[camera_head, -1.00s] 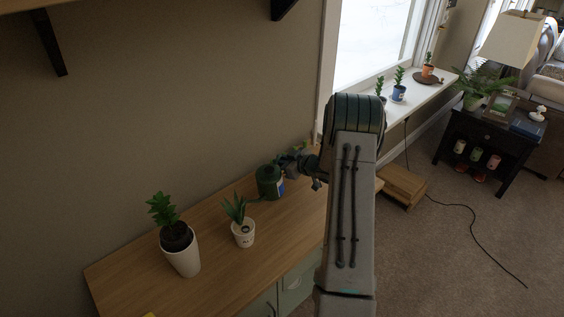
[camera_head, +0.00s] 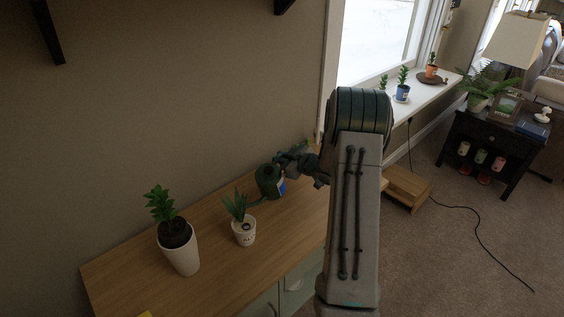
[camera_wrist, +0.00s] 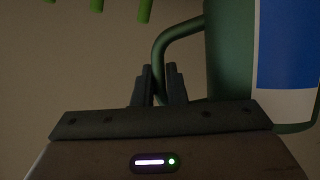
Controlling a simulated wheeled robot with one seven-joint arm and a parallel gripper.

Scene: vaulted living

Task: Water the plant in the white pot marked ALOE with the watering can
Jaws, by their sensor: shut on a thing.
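The green watering can (camera_head: 267,181) with a blue and white label is held by my gripper above the right part of the wooden counter, tilted with its spout to the left. In the wrist view, my gripper (camera_wrist: 160,75) is shut on the handle of the watering can (camera_wrist: 228,50). The small white pot marked ALOE (camera_head: 244,233) stands upright on the counter, with a spiky green plant (camera_head: 236,205) in it. The spout's end is close to the plant's right side. I cannot tell whether water is flowing.
A taller white pot (camera_head: 183,257) with a leafy plant stands left of the small pot on the counter (camera_head: 215,285). A wall runs behind. A window sill (camera_head: 425,98) with small potted plants and a dark side table (camera_head: 485,140) are at the right.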

